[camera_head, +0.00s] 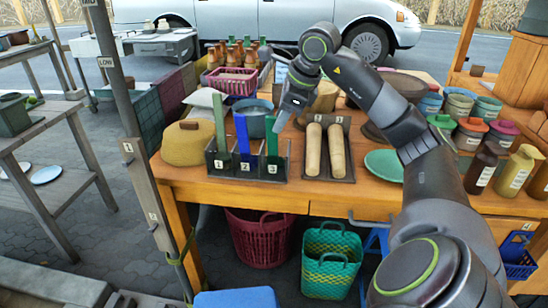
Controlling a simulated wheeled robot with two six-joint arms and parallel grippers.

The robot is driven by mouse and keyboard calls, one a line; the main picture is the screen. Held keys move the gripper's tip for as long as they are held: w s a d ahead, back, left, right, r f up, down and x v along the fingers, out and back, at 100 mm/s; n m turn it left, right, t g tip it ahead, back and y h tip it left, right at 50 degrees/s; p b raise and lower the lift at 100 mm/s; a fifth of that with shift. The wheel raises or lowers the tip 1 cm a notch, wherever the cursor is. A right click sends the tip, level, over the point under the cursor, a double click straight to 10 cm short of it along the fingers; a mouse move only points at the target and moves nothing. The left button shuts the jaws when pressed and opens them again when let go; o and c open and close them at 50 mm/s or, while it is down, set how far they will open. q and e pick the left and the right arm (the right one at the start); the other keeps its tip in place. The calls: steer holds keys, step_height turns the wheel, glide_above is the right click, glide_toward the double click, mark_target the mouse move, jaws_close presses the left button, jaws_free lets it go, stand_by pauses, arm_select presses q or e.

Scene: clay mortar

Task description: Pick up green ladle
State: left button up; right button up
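A dark rack (246,172) with slots marked 1, 2 and 3 stands at the front left of the wooden table. A pale green upright handle (220,120) rises from slot 1. A blue handle (242,134) is in slot 2 and a shorter, darker green handle (272,137) is in slot 3. The lower ends of all three are hidden in the rack. My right gripper (281,122) points down just above and right of the slot 3 handle; I cannot tell whether it touches it. Its fingertips are too small to read. My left gripper is out of view.
A tray (346,178) with two tan rollers is right of the rack. A tan domed object (189,142) is left, a blue-grey bowl (255,112) behind. A green plate (385,165) lies farther right. Several bottles and jars crowd the right side.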

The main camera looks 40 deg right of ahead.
mark_target(274, 139)
steer(key=x, duration=0.5)
steer(key=shift+f, duration=0.2)
jaws_close()
